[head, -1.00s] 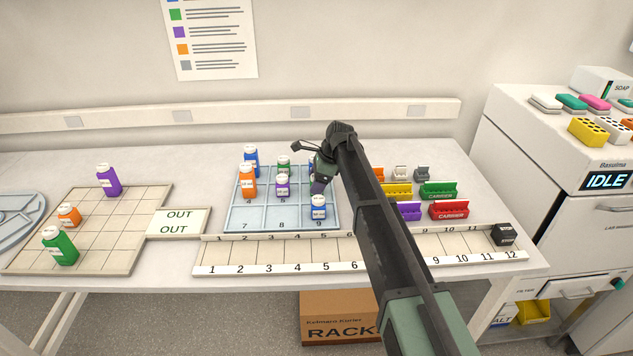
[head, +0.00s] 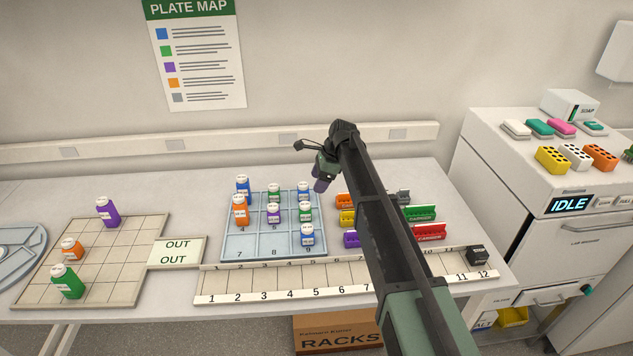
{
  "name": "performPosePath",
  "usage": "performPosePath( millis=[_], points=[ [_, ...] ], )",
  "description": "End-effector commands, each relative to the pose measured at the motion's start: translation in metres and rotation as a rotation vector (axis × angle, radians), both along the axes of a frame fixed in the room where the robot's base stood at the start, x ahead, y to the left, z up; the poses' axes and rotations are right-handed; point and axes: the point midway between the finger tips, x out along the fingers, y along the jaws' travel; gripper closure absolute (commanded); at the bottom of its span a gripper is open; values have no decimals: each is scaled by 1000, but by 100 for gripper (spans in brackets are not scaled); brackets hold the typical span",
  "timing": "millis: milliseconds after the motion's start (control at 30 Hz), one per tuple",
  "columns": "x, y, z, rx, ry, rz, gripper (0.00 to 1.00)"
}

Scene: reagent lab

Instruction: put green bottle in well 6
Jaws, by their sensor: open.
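A green bottle (head: 305,212) with a white cap stands upright in well 6 of the pale blue plate (head: 254,245), in the right column of the middle row. My gripper (head: 320,187) is above and behind the plate's right side, apart from this bottle. It looks empty, though its fingers are small and hard to make out. Another green bottle (head: 273,193) stands in the back row, in the middle column. A third green bottle (head: 68,282) stands on the beige grid tray (head: 120,290) at the left.
Orange (head: 240,210), purple (head: 273,213) and blue bottles (head: 307,235) stand around well 6's neighbours on the plate. Coloured carriers (head: 420,213) lie right of it, partly behind my arm. A numbered rail (head: 290,280) runs in front. Plate wells 7 and 8 are empty.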

Motion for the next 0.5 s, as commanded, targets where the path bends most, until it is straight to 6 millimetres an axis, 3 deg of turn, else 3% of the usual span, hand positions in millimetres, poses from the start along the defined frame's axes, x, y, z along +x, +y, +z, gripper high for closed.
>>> performPosePath(
  millis=[167, 233, 267, 367, 400, 500],
  points=[
    [-7, -4, -3, -4, -9, 17, 31],
    [-35, -20, -4, -25, -46, 96, 31],
    [-54, -31, -5, -41, -73, 157, 31],
    [-144, -82, -10, -118, -187, 467, 31],
    [-185, -104, -12, -155, -229, 620, 31],
    [-277, -149, -14, -232, -296, 995, 31]
  ],
)
